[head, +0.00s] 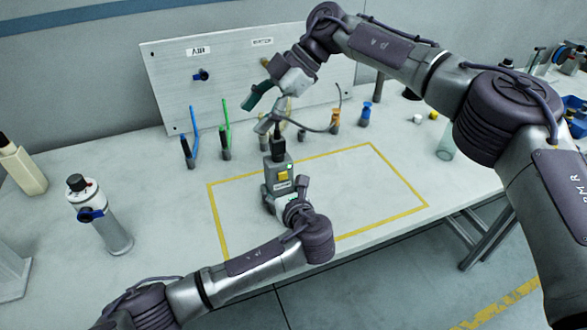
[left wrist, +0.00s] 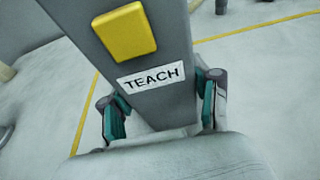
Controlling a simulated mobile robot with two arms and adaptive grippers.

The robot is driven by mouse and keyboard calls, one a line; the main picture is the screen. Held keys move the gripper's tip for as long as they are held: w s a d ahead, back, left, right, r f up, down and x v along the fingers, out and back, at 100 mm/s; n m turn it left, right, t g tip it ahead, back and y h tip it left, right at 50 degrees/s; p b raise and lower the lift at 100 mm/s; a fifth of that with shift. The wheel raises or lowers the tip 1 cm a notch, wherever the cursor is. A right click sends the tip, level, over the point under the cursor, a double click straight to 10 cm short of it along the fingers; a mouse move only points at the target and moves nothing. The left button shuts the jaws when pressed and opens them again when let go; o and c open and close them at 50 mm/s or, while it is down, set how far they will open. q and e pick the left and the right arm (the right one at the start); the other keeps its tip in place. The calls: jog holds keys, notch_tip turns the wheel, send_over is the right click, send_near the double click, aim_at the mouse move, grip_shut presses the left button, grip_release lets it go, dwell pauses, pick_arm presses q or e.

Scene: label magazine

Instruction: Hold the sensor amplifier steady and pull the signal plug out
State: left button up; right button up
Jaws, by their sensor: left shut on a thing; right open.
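The sensor amplifier (head: 279,176) is an upright grey box with a yellow button and a green light, inside the yellow outline on the table. In the left wrist view its TEACH label (left wrist: 151,75) and yellow button fill the middle. My left gripper (head: 287,200) is shut on its lower part, with one finger on each side (left wrist: 163,110). The black signal plug (head: 278,146) stands upright at the top of the amplifier; how deep it sits I cannot tell. My right gripper (head: 263,112) is open just above the plug, its fingers partly hiding the plug's top and cable.
A grey cable (head: 326,130) loops right of the plug. A panel (head: 225,72) stands behind, with blue, green and orange tools (head: 226,140) in front of it. A white bottle-like device (head: 100,215) stands at left. The outlined area (head: 385,190) right of the amplifier is clear.

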jog(key=s+a+n+y, duration=0.1)
jog(key=s+a+y, duration=0.15)
jog(key=a, duration=0.45)
jog(key=s+a+y, duration=0.2)
jog(key=a+y, duration=0.2)
jog(key=a, duration=0.2)
notch_tip(320, 180, up, 7)
jog(key=s+a+m+t+y, duration=0.2)
jog(key=m+t+y, duration=0.3)
jog(key=t, duration=0.3)
jog(key=w+d+m+t+h, duration=0.1)
jog(key=d+m+t+h, duration=0.2)
jog(key=m+t, duration=0.3)
jog(key=m+t+h, duration=0.1)
jog(key=m+h, duration=0.9)
jog(key=h, duration=0.3)
send_near(279, 148)
jog(key=shift+y, duration=0.25)
jog(key=x, duration=1.1)
jog(key=shift+w+d+f, duration=0.1)
jog(key=shift+w+f, duration=0.1)
jog(key=shift+w, duration=0.05)
